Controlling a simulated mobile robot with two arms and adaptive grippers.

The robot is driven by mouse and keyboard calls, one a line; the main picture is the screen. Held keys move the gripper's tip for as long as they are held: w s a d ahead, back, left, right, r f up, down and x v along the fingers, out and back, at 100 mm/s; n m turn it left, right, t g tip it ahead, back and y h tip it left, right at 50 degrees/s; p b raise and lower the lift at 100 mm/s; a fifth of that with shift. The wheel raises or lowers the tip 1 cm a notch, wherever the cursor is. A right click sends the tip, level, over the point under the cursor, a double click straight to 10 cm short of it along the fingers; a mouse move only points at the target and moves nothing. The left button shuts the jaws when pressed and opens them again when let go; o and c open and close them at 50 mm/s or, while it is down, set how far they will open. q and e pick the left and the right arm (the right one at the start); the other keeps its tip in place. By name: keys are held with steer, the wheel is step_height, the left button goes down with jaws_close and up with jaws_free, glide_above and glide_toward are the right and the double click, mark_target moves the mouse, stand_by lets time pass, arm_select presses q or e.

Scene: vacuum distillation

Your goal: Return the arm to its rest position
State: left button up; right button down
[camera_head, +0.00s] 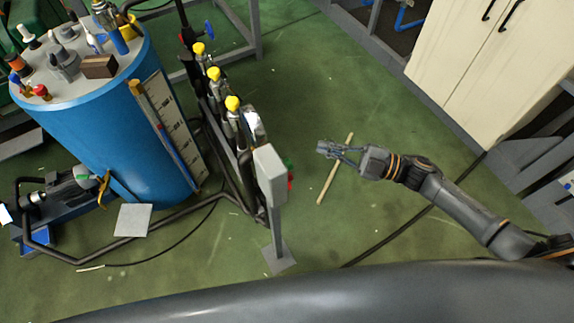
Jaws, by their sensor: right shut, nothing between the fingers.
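My right arm comes in from the right edge and reaches left over the green floor. Its gripper (328,149) is shut and empty, above the floor. It is to the right of the grey control box and apart from it. A thin wooden stick (334,170) lies on the floor below the gripper and passes behind it in the picture. My left gripper is not in view.
A grey control box (270,174) on a post stands left of the gripper. Yellow-capped valves (214,74) on dark pipes and a blue tank (150,120) are further left. A cream cabinet (490,60) stands at upper right. Green floor (320,80) around the gripper is mostly clear.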

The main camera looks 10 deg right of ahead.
stand_by(0.8)
steer(key=w+d+f+m+t+h+p, duration=0.15)
steer(key=d+f+m+h, duration=0.35)
steer(key=f, duration=0.5)
steer(key=d+f+m+t+h+b, duration=0.1)
steer(key=d+f+m+t+h, duration=0.2)
steer(key=f+m+h, duration=0.45)
steer(key=s+d+f+m+g+h, duration=0.1)
steer(key=s+d+f, duration=0.15)
steer(key=f, duration=0.35)
steer(key=s+d+f+m+g+h, duration=0.1)
steer(key=s+f, duration=0.3)
steer(key=f, duration=0.3)
steer(key=s+a+f+m+g, duration=0.1)
steer(key=s+f, duration=0.4)
steer(key=s, duration=0.6)
steer(key=s+a+f+m+g+h+p, duration=0.1)
steer(key=s+f+g, duration=0.4)
steer(key=s, duration=0.6)
steer(key=s+a+f+m+g+h, duration=0.1)
steer(key=s+f, duration=0.4)
steer(key=s, duration=0.6)
steer(key=a+m+g, duration=0.1)
steer(key=m+g, duration=0.1)
steer(key=shift+a+f+m+g+p, duration=0.35)
steer(key=shift+a, duration=0.05)
